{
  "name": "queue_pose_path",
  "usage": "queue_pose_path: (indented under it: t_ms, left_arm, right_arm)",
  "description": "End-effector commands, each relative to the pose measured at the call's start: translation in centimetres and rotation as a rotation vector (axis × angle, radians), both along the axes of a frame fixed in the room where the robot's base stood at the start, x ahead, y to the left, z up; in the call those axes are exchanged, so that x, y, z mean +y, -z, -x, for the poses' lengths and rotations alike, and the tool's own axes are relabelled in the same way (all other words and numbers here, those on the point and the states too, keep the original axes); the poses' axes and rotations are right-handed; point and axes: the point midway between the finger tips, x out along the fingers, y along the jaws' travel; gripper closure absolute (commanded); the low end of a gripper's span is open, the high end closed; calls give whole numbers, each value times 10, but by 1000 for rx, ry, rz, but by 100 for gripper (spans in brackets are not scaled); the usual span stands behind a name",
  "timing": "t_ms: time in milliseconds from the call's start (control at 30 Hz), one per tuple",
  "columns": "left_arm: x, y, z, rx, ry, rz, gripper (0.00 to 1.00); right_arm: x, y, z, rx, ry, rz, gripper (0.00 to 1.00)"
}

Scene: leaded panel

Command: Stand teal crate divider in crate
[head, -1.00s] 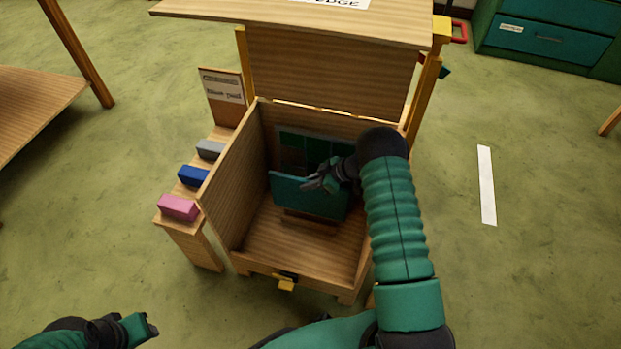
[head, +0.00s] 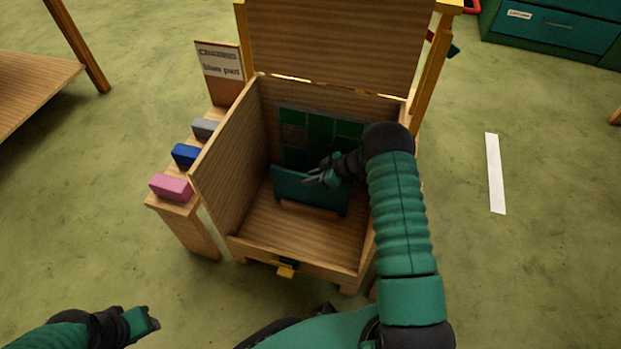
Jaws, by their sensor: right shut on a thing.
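The wooden crate (head: 215,200) stands open, its lid raised at the back. The teal divider (head: 318,200) is a flat panel inside the crate, roughly upright and running across it, in front of the back wall. My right gripper (head: 314,181) reaches in from the right and is shut on the divider near its upper edge. A strip of wood shows at the divider's foot; whether the divider is seated in it I cannot tell. The divider's right end is partly hidden by my arm. My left gripper (head: 152,319) is low at the left, outside the crate, away from everything.
A panel with green panes (head: 321,127) stands behind the divider. A side ledge at the crate's left holds grey (head: 206,129), blue (head: 186,155) and pink (head: 171,187) blocks, with a sign (head: 220,62) behind.

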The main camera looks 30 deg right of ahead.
Motion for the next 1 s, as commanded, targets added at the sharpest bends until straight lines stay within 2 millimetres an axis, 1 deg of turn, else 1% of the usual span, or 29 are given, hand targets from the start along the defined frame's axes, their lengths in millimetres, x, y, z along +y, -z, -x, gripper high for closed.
queue_pose_path:
  t_ms: [267, 667, 700, 800, 900, 1000]
  left_arm:
    - [0, -1, 0, 0, 0, 0, 64]
    - [0, 3, 0, 0, 0, 0, 64]
    - [0, 3, 0, 0, 0, 0, 64]
    - [0, 2, 0, 0, 0, 0, 64]
    - [0, 3, 0, 0, 0, 0, 64]
    - [0, 3, 0, 0, 0, 0, 64]
  right_arm:
    - [0, -1, -1, -2, 1, -1, 100]
    - [0, 7, -1, -2, 0, -1, 100]
    - [0, 7, -1, -2, 0, -1, 84]
    - [0, 6, -1, -2, 0, -1, 71]
    - [0, 7, 0, -1, 0, -1, 60]
    - [0, 7, 0, -1, 0, -1, 60]
